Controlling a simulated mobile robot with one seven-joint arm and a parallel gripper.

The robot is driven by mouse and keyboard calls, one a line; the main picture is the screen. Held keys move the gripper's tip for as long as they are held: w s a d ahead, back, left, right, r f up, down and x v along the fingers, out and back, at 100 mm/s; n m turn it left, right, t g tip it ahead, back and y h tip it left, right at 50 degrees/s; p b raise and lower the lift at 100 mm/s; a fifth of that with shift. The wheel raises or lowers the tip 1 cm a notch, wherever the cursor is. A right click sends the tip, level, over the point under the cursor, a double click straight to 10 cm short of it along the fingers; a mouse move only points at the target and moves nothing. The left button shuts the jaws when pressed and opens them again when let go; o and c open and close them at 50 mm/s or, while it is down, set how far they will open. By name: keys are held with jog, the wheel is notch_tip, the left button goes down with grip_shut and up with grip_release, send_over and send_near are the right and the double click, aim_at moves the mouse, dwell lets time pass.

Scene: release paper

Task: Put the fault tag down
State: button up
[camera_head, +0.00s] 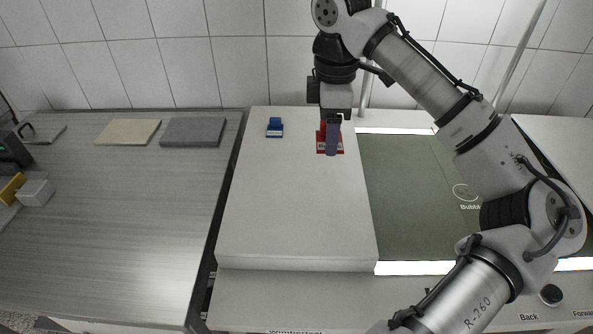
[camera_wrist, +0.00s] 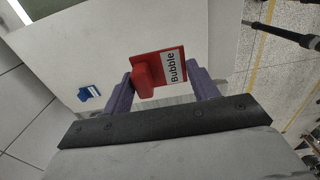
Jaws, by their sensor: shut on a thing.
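The fault tag is a red block with a flat plate and a white label reading "Bubble". In the wrist view the red tag (camera_wrist: 150,72) sits between the two purple fingers of my gripper (camera_wrist: 162,88). In the head view the red tag (camera_head: 321,147) shows over the far part of the white panel (camera_head: 290,205), partly hidden behind a finger. My gripper (camera_head: 331,135) points down and is shut on the tag. I cannot tell whether the tag touches the panel.
A blue tag (camera_head: 275,127) stands to the left on the same panel. A green sheet area (camera_head: 410,200) with a marked circle and the word "Bubble" lies to the right. A grey table (camera_head: 110,210) on the left holds beige (camera_head: 128,132) and grey (camera_head: 193,131) slabs.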

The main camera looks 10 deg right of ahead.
aim_at(323, 209)
notch_tip(323, 209, down, 20)
jog(key=b, duration=1.8)
jog(key=shift+d+r, duration=0.1)
jog(key=shift+r, duration=0.15)
jog(key=o, duration=1)
jog(key=shift+c, duration=0.2)
notch_tip(323, 209, up, 12)
jog(key=p, duration=0.1)
